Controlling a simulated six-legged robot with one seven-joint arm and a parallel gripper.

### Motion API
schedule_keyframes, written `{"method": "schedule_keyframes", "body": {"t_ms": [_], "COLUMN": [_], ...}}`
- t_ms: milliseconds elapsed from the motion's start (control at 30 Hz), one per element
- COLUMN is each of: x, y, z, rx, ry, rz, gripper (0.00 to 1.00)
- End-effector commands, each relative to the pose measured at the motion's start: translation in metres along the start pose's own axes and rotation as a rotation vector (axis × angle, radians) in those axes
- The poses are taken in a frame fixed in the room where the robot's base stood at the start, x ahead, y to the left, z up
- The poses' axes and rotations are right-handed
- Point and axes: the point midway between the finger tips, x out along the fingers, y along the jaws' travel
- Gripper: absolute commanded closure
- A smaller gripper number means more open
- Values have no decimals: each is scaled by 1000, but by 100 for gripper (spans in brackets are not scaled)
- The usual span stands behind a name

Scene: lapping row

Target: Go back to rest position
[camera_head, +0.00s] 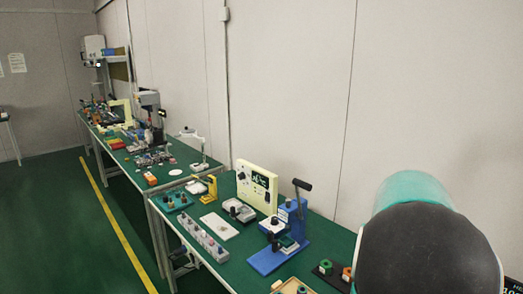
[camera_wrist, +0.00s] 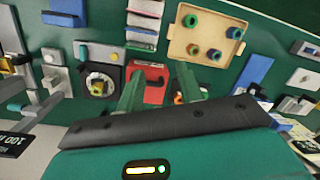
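My gripper (camera_wrist: 158,82) shows in the wrist view with two green fingers spread apart. Nothing is clearly held between them. A red block-like thing (camera_wrist: 148,73) with a dark part lies beyond the fingers, on the green bench top. In the head view my arm, a black dome with a teal cover, fills the lower right. My gripper is not visible there.
A dark square fixture (camera_wrist: 98,82) stands left. In the head view, a blue lever press (camera_head: 282,240) stands on the bench, with a grey block row (camera_head: 203,240) nearby. Green floor (camera_head: 50,220) lies open at left.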

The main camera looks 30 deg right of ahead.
Motion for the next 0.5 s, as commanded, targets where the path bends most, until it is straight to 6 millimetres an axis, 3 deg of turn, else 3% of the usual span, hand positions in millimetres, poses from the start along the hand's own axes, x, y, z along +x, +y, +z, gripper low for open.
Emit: {"method": "schedule_keyframes", "body": {"t_ms": [33,200,400,500], "x": [-7,-20,-25,-24], "y": [-28,-102,-166,-188], "z": [14,65,139,178], "rx": [-65,-256,-483,-596], "ry": [32,129,247,308], "rz": [-2,-7,-21,-32], "gripper": [64,64,64,64]}}
